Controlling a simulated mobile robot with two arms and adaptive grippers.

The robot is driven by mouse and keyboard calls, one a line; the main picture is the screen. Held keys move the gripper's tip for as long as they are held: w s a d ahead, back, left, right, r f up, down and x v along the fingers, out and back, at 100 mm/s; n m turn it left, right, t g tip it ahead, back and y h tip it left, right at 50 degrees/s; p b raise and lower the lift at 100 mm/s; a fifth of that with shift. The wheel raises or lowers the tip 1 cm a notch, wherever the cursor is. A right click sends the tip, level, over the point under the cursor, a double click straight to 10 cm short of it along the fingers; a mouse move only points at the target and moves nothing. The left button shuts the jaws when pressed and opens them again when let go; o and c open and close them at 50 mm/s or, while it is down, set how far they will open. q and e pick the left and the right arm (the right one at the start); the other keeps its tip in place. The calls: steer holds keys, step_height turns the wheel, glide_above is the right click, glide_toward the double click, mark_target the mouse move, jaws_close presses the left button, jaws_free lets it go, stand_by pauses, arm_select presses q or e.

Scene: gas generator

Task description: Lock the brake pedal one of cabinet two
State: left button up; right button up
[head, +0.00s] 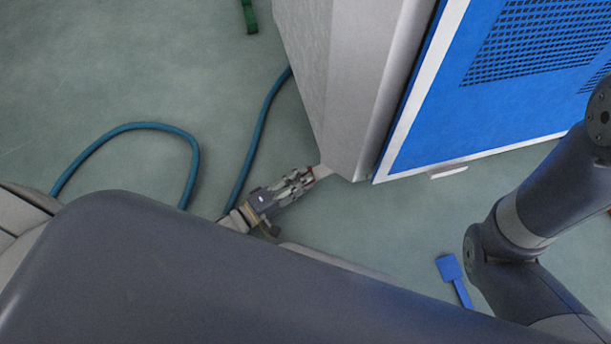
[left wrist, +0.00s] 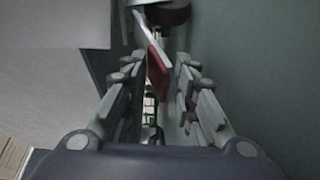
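A cabinet with a light grey side (head: 365,85) and a blue panel (head: 480,120) stands at the upper middle and right of the head view. My left gripper (head: 305,178) is low, at the cabinet's bottom corner. In the left wrist view its two fingers (left wrist: 158,75) are apart. A red pedal-like piece (left wrist: 158,68) lies between them, with a pale bar beside it, below a dark round part that looks like a caster (left wrist: 168,14). Gaps show on both sides of the red piece. In the head view the pedal is mostly hidden. My right gripper is out of view.
A blue-green hose (head: 195,160) loops over the grey-green floor left of the cabinet. A green piece (head: 249,16) is at the top. A small blue flat piece with a strip (head: 449,268) is near my right arm. Floor at upper left is clear.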

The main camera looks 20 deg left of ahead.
arm_select(q)
steer(key=v, duration=1)
steer(key=shift+s+a, duration=0.1)
